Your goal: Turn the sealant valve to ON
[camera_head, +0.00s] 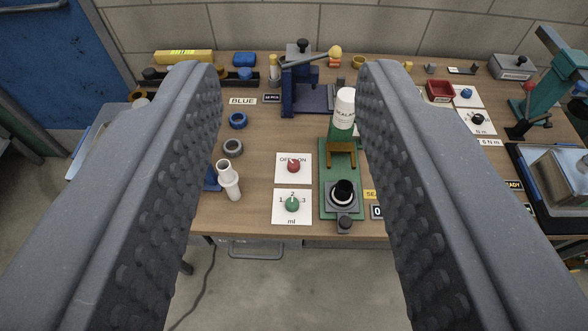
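The sealant valve is a red knob (293,166) on a white plate (283,177) marked OFF and ON, near the middle of the workbench. Its pointer is too small to read surely. A green knob (292,204) on a plate marked 1, 2, 3 and ml sits just in front of it. A white sealant bottle (344,112) stands on a green stand (328,203) to the right. My gripper (290,85) is wide open and empty. Its two dark studded fingers frame the knobs from above, apart from them.
A white pipe fitting (229,180) stands left of the valve plate. Blue (238,120) and grey (233,147) rings lie behind it. A blue press (303,90) stands at the back, a green press (556,85) at the right. The wooden bench (258,222) has its front edge below the knobs.

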